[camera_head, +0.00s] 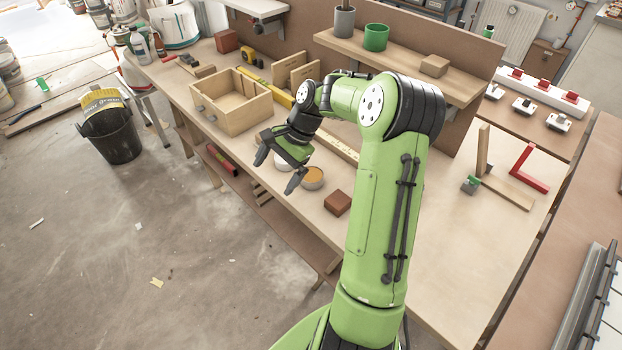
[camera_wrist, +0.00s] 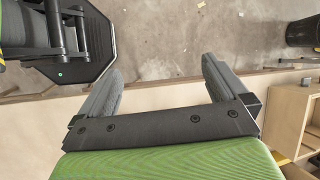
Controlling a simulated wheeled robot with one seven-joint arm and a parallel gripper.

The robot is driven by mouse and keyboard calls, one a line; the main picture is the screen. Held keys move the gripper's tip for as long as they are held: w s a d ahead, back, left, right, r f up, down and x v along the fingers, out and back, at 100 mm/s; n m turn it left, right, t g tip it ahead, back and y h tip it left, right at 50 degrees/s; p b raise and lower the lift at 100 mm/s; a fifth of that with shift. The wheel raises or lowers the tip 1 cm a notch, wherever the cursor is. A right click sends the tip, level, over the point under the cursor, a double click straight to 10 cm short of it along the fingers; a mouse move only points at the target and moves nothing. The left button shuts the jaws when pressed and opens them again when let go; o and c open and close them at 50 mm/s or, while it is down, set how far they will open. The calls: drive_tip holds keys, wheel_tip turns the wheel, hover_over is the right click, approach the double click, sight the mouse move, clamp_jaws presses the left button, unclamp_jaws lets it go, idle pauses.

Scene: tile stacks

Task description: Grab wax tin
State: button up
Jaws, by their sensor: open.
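A round tin with an amber top (camera_head: 313,178), which looks like the wax tin, stands on the workbench near its front edge. A paler tin (camera_head: 284,163) is partly hidden behind my gripper. I cannot read a label on either. My gripper (camera_head: 277,172) is open and empty, tilted down above the bench's front edge. Its right finger is close to the amber tin's left side in the head view; whether they touch I cannot tell. In the wrist view my gripper (camera_wrist: 160,82) has its fingers wide apart, with only bench edge and floor between them. No tin shows there.
A brown block (camera_head: 338,203) lies right of the amber tin. An open wooden box (camera_head: 232,118) stands to the left on the workbench (camera_head: 440,262). A shelf (camera_head: 405,62) runs behind my arm. A black bucket (camera_head: 118,142) stands on the floor.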

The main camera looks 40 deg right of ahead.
sight(313, 175)
drive_tip(key=s+d+f+m+t, duration=0.1)
drive_tip(key=d+f+m+t, duration=0.2)
drive_tip(key=d, duration=0.3)
drive_tip(key=s+d+f+m+t+y+b, duration=0.1)
drive_tip(key=d+f+m+t, duration=0.2)
drive_tip(key=d, duration=0.4)
drive_tip(key=s+d+f+m+t+y, duration=0.1)
drive_tip(key=d+f+m+t, duration=0.1)
drive_tip(key=d+f+m, duration=0.2)
drive_tip(key=shift+s+d+f+m+t, duration=0.2)
drive_tip(key=shift+d+m, duration=0.5)
drive_tip(key=shift+d, duration=0.05)
drive_tip(key=shift+s+d+f+m+t, duration=0.15)
drive_tip(key=shift+d+f+m+t, duration=0.05)
drive_tip(key=shift+d+m, duration=0.55)
drive_tip(key=shift+f, duration=0.2)
drive_tip(key=b+x, duration=0.2)
drive_tip(key=x, duration=1)
drive_tip(key=shift+s+a, duration=0.1)
drive_tip(key=shift+s, duration=0.05)
drive_tip(key=shift+c, duration=0.3)
drive_tip(key=c, duration=1)
